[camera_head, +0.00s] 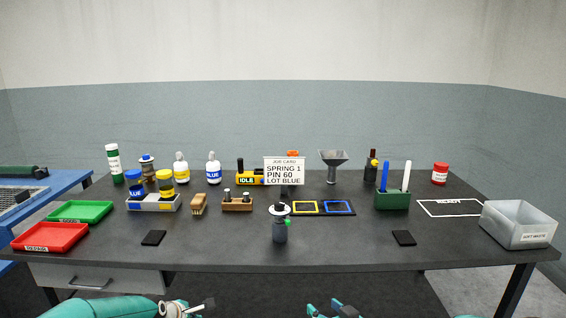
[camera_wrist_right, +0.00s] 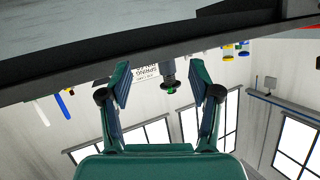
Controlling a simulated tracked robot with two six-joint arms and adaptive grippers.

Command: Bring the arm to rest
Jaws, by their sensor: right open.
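My right gripper (camera_head: 334,309) shows at the bottom edge in the head view, low in front of the table, with only its fingertips in the picture. In the right wrist view my right gripper (camera_wrist_right: 161,78) has its two fingers spread apart, with nothing between them. That view is upside down, with the table edge across its top. My left arm (camera_head: 105,307) comes in at the bottom left of the head view.
The dark table (camera_head: 340,240) stands ahead, its front edge beyond my right gripper. A red tray (camera_head: 48,237) is at front left, a grey bin (camera_head: 518,224) at right.

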